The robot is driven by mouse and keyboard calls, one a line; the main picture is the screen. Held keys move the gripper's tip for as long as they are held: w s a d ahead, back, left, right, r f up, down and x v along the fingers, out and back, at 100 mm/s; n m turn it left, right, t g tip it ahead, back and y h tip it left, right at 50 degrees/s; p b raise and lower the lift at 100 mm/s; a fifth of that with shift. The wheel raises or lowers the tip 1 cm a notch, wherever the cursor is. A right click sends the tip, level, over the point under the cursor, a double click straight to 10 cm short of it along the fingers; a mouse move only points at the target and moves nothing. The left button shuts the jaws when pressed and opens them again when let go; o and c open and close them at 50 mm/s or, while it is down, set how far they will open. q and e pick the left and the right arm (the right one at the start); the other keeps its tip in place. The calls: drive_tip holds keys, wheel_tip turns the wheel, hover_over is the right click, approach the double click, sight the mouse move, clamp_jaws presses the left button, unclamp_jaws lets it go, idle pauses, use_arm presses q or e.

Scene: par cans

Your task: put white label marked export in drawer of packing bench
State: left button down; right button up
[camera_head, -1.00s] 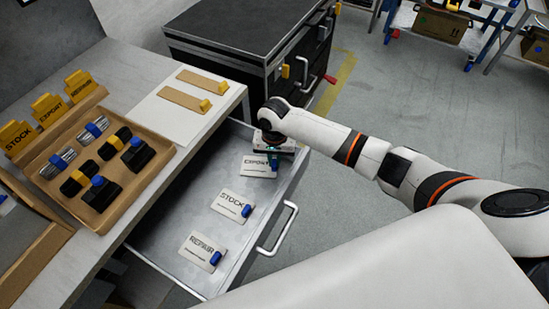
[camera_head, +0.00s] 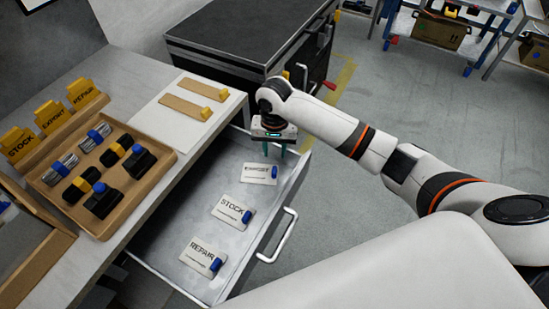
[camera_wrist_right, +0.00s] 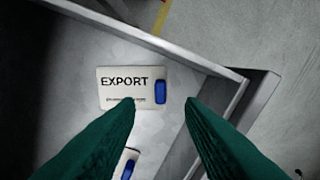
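The white label marked EXPORT (camera_head: 258,173) lies flat in the far part of the open drawer (camera_head: 222,165) of the packing bench. It has a blue tab at its right end and also shows in the right wrist view (camera_wrist_right: 125,88). My right gripper (camera_head: 281,150) is above the drawer's far end, just beyond the label. In the right wrist view its two green fingers (camera_wrist_right: 160,103) are spread apart with nothing between them, and the label lies below, clear of them. My left gripper is not in view.
White labels marked STOCK (camera_head: 232,211) and REPAIR (camera_head: 203,256) lie nearer in the same drawer. A brown tray (camera_head: 170,150) of tools and yellow-marked signs stands on the bench top. A dark cabinet (camera_head: 250,30) stands behind the drawer.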

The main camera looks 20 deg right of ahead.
wheel_tip(320, 180, up, 4)
drive_tip(key=shift+f, duration=0.15)
idle(0.6)
